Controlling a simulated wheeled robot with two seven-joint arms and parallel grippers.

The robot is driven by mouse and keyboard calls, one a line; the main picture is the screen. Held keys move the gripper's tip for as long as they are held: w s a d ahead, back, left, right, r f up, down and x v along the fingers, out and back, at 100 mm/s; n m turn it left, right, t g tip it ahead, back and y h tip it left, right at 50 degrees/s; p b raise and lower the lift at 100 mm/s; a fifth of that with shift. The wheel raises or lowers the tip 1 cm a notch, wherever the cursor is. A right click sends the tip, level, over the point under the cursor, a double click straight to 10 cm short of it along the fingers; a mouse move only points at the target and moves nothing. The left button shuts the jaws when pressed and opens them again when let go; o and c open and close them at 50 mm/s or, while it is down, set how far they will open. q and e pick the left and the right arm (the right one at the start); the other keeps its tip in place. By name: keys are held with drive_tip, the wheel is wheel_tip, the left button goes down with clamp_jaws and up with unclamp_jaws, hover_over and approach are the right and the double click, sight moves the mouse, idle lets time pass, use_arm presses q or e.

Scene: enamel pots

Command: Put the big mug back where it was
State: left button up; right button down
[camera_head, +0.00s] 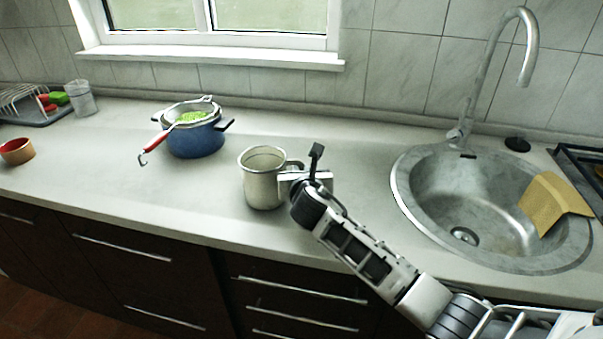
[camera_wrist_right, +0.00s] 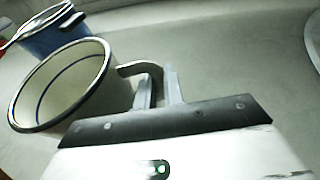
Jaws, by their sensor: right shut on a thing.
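The big mug (camera_head: 262,184) is a cream-white enamel mug with a dark rim, upright on the worktop or just above it; I cannot tell which. In the right wrist view the mug (camera_wrist_right: 112,95) shows its open top, with no contents visible, and its handle reaches to my fingers. My right gripper (camera_head: 292,178) is shut on the mug's handle from the right side. In the right wrist view the fingertips (camera_wrist_right: 157,80) are at the handle. My left gripper is not in view.
A blue pot (camera_head: 193,140) with a strainer (camera_head: 188,110) of green bits on top stands behind left of the mug. A round sink (camera_head: 425,200) with a yellow cloth (camera_head: 550,203) is at right. A small orange bowl (camera_head: 16,151) is far left. The worktop (camera_head: 130,195) left of the mug is clear.

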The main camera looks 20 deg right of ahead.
idle(0.3)
drive_tip(key=c, duration=1.5)
unclamp_jaws()
drive_tip(key=shift+f, duration=0.15)
drive_tip(key=shift+s+r, duration=0.15)
drive_tip(key=shift+r, duration=0.05)
drive_tip(key=p+v, duration=0.1)
drive_tip(key=v, duration=1)
drive_tip(key=shift+s+a+r, duration=0.1)
drive_tip(key=shift+s+a, duration=0.1)
drive_tip(key=shift+s, duration=0.15)
